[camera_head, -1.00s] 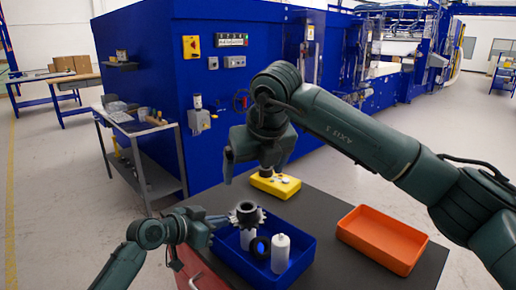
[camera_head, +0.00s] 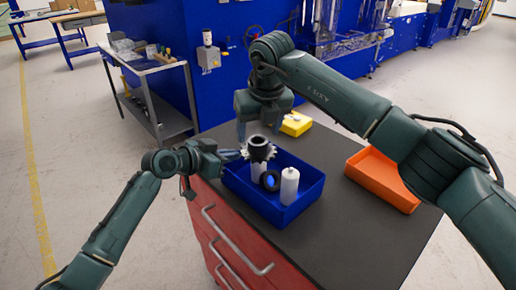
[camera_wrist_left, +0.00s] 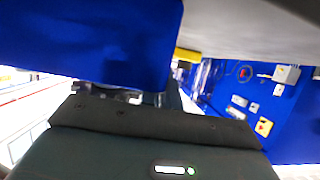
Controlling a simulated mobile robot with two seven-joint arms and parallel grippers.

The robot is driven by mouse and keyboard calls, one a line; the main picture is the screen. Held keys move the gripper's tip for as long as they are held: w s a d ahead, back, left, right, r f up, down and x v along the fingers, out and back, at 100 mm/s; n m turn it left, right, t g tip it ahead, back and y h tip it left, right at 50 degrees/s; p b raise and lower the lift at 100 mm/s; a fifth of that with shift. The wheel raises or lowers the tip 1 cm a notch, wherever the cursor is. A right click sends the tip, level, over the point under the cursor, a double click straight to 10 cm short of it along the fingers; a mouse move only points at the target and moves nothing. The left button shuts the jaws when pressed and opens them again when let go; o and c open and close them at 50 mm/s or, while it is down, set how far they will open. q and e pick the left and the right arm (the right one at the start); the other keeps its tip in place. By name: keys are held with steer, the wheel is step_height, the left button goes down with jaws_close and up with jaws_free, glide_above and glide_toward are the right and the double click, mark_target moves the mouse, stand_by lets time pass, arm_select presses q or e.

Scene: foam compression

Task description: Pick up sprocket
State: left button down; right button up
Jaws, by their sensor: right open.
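The sprocket (camera_head: 259,150), a toothed grey wheel with a dark hub, shows at the blue tray's left end, above a white cylinder (camera_head: 259,170). I cannot tell whether it rests on that cylinder. My left gripper (camera_head: 231,154) points right at the tray's left rim, just left of the sprocket; whether its fingers touch it is unclear. In the left wrist view, the blue tray (camera_wrist_left: 95,35) fills the upper left, and the fingers are mostly hidden.
The dark tabletop (camera_head: 345,225) is clear in front. A grey cart (camera_head: 150,70) stands back left.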

mark_target(259, 139)
steer(key=x, duration=0.4)
steer(key=shift+d, duration=0.15)
steer(key=shift+c, duration=0.3)
steer(key=shift+r, duration=0.1)
steer(key=c, duration=1.3)
step_height(259, 139, up, 12)
steer(key=s+d+n+y, duration=0.1)
steer(key=s+d+n, duration=0.1)
steer(key=n, duration=0.2)
steer(key=shift+c, duration=0.2)
steer(key=shift+n+g, duration=0.3)
steer(key=shift+g, duration=0.1)
step_height(259, 139, down, 9)
steer(key=shift+d+f, duration=0.15)
steer(key=shift+f, duration=0.1)
